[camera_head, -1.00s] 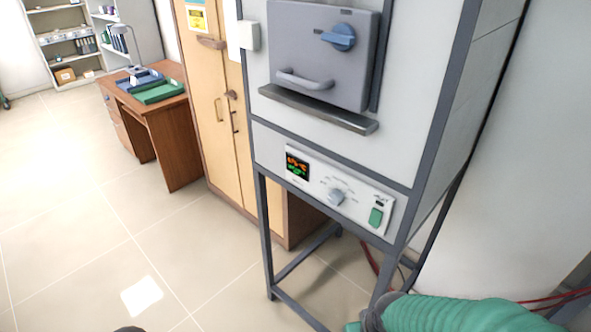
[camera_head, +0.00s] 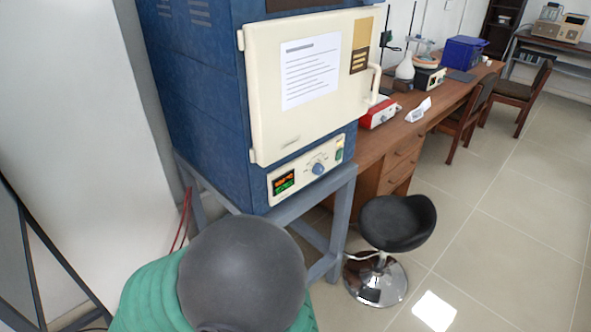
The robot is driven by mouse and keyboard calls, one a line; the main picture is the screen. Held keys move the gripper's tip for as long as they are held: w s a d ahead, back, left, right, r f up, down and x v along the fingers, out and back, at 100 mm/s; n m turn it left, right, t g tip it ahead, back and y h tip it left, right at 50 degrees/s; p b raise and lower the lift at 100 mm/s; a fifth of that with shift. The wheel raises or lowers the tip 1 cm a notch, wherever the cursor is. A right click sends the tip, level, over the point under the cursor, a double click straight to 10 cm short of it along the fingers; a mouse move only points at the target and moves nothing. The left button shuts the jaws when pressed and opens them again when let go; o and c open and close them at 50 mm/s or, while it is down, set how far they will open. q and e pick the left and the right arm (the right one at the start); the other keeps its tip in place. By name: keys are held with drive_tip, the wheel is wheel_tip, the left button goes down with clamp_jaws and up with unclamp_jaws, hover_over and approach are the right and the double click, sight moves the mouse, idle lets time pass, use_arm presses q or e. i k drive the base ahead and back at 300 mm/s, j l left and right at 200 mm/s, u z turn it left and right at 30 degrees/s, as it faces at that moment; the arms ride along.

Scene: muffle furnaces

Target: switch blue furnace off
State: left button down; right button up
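The blue furnace (camera_head: 205,110) stands on a grey metal stand (camera_head: 335,215) left of centre. Its cream door (camera_head: 300,120) is shut and has a paper notice and a handle on its right side. Below the door is a control panel (camera_head: 303,170) with a lit red and green display (camera_head: 284,182), a blue knob (camera_head: 319,169) and a green switch (camera_head: 339,155) at the right end. Neither of my grippers is in view.
A black stool (camera_head: 397,222) stands right of the stand. A wooden desk (camera_head: 425,125) with lab devices runs behind it, with chairs (camera_head: 517,95) along it. Red cables (camera_head: 183,218) hang left of the stand. Tiled floor at the right is free.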

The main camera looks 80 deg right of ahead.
sight(339, 155)
drive_tip(key=z, duration=2.75)
